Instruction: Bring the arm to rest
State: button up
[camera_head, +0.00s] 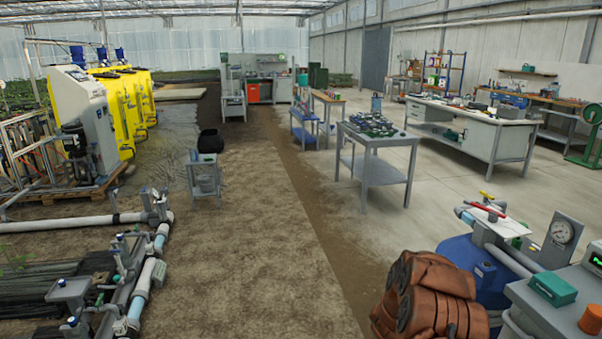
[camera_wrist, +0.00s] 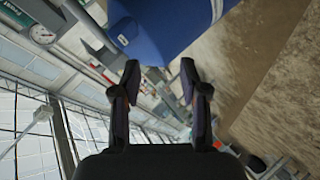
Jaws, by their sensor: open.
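My gripper (camera_wrist: 160,78) shows in the wrist view with its two dark fingers apart. Nothing lies between the fingertips, so it is open and empty. A blue tank (camera_wrist: 165,28) fills the top of the wrist view beyond the fingertips. I cannot tell the distance between them. In the head view the blue tank (camera_head: 462,262) stands at the lower right, under pipework with a red and a yellow handle. The gripper's fingers do not show in the head view.
A round gauge (camera_head: 562,232) and a grey cabinet with a green box (camera_head: 552,288) are at the lower right. A metal table (camera_head: 380,140) with small parts stands mid-right. Pipes (camera_head: 140,290) run along the lower left. The dirt path (camera_head: 255,230) in the middle is clear.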

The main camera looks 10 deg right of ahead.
jog(key=w+a+r+t+y, duration=0.1)
jog(key=w+a+r+y, duration=0.3)
jog(key=a, duration=0.5)
jog(key=w+a+r+t+y, duration=0.25)
jog(key=a+r, duration=0.35)
jog(key=a, duration=0.3)
jog(key=s+a+r+n+g+y+p, duration=0.1)
jog(key=s+a+r+y, duration=0.3)
jog(key=a, duration=0.4)
jog(key=s+a+r+n+g+y+p, duration=0.1)
jog(key=s+a+r+g+y, duration=0.1)
jog(key=s+a+r, duration=0.35)
jog(key=s+a+r+g, duration=0.1)
jog(key=s+a+r, duration=0.3)
jog(key=s+a, duration=0.2)
jog(key=s+d+r+g, duration=0.1)
jog(key=s+r+g, duration=0.2)
jog(key=s, duration=1.3)
jog(key=s+d+r+m+g+h+p, duration=0.1)
jog(key=s+r+g, duration=0.3)
jog(key=s, duration=1.2)
jog(key=shift+d+r, duration=0.15)
jog(key=shift+d, duration=0.35)
